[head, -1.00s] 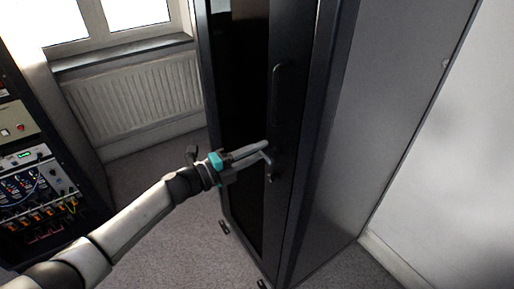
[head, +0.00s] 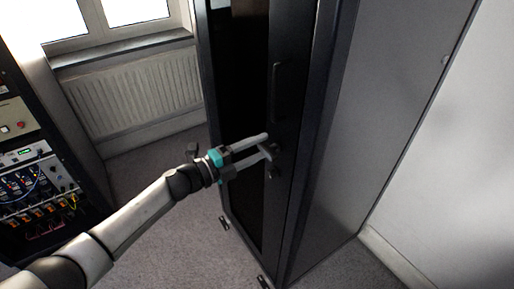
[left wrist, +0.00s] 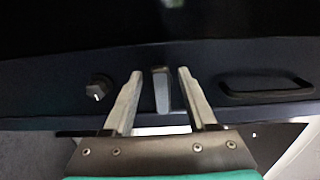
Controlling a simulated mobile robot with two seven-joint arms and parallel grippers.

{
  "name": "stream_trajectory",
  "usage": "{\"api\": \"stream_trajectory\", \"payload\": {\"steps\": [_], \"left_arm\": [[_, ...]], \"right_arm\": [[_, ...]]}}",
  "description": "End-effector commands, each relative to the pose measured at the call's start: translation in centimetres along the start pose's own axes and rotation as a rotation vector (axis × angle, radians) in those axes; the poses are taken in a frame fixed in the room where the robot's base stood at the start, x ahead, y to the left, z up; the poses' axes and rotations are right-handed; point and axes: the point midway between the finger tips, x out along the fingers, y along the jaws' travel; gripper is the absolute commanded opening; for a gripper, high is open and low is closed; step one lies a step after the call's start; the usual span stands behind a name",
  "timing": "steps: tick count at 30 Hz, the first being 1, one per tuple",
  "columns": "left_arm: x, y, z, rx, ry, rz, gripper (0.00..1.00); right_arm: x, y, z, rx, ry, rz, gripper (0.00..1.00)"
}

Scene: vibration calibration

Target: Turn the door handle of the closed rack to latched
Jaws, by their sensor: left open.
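The rack (head: 337,150) is tall and dark, with its door closed. In the left wrist view, its short grey door handle (left wrist: 161,92) stands in line with the gap between my two fingers, with clear space on both sides. My left gripper (head: 267,144) is open and close in front of the door; it also shows in the left wrist view (left wrist: 158,76). In the head view the fingers largely hide the handle. How deep the handle sits between the fingers is hard to tell. My right gripper is not in view.
A long grip bar (head: 277,92) is on the door above the handle. A round knob (left wrist: 97,91) sits on the other side of the handle in the left wrist view. An equipment rack (head: 35,185) stands at left, and a radiator (head: 138,92) is behind.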

Motion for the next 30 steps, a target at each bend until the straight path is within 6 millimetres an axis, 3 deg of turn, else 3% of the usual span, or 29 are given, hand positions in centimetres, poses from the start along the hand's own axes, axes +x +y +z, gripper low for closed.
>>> {"api": "stream_trajectory", "payload": {"steps": [5,10,21,30], "left_arm": [[-0.1,0.0,0.0,0.001,-0.001,0.0,0.57],[-1.8,0.1,0.1,0.001,-0.002,0.003,0.57],[-10.2,0.2,0.0,0.0,-0.002,0.005,0.57],[-14.5,0.1,0.0,0.0,-0.001,0.002,0.57]], "right_arm": [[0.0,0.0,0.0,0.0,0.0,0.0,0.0],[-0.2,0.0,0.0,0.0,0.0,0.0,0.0],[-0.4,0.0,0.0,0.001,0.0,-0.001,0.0],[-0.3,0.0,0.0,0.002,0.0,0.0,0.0]]}}
